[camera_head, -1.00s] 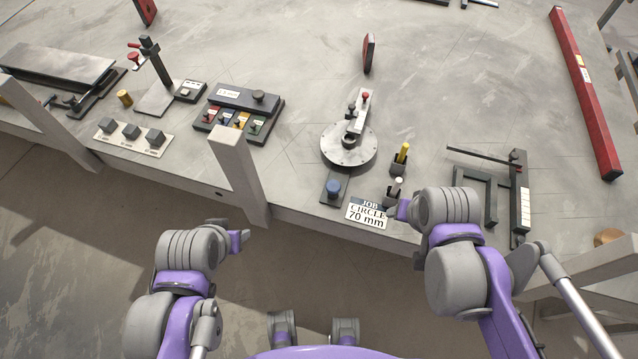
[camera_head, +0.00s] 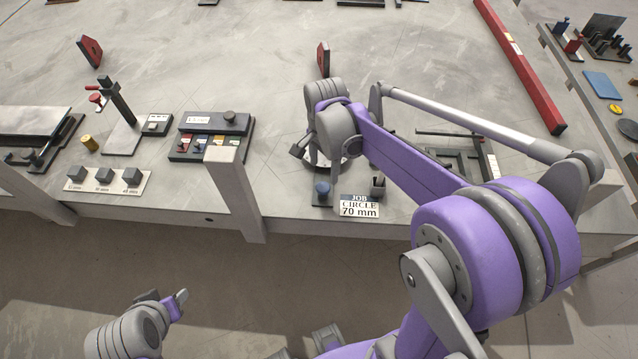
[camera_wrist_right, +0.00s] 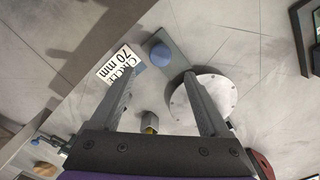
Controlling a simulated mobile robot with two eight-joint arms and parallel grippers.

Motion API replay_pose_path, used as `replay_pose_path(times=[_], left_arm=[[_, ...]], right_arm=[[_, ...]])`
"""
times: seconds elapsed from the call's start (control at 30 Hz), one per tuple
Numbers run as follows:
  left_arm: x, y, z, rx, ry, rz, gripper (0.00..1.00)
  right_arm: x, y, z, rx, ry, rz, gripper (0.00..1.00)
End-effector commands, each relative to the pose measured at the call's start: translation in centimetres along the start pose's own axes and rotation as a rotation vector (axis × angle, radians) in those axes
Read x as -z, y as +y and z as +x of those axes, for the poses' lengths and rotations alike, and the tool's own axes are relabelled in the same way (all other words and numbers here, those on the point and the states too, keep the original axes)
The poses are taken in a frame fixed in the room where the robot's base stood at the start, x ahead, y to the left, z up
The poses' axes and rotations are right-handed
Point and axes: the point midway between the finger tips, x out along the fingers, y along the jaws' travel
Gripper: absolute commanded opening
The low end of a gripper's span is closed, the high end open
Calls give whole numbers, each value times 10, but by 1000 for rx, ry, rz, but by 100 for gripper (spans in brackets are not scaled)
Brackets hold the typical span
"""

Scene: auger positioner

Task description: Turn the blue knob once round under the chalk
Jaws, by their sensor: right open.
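The blue knob (camera_head: 323,190) stands on a dark plate at the table's front edge; it also shows in the right wrist view (camera_wrist_right: 162,53). My right gripper (camera_wrist_right: 160,78) is open and empty, its fingers spread over the area between the job card and the round metal disc (camera_wrist_right: 215,98). In the head view its arm reaches over the disc and hides most of it. The chalk cannot be made out. A small grey holder with a yellow bit (camera_wrist_right: 150,123) shows between the fingers. My left gripper (camera_head: 178,299) is low at the left, away from the table; its opening is unclear.
The card reading "CIRCLE 70 mm" (camera_head: 360,206) lies right of the knob. A tray of coloured pieces (camera_head: 212,136) and grey blocks (camera_head: 104,177) lie further left. A red bar (camera_head: 515,60) lies at the right.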

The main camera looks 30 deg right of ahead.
Motion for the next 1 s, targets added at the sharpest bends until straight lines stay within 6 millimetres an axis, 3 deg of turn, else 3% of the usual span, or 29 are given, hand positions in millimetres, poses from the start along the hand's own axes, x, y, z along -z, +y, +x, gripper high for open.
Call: replay_pose_path(times=[0.2,0.4,0.8,0.83,1.0], left_arm=[[-4,0,4,0,-4,0,50],[-6,0,6,0,-5,0,50],[-7,0,7,0,-6,0,50],[-7,0,7,0,-6,0,50],[-7,0,7,0,-6,0,50]], right_arm=[[0,0,45,0,0,-2,79],[0,0,71,0,0,-3,79],[0,0,80,1,0,-3,79],[0,0,80,1,0,-3,77],[0,0,79,1,0,-3,47]])
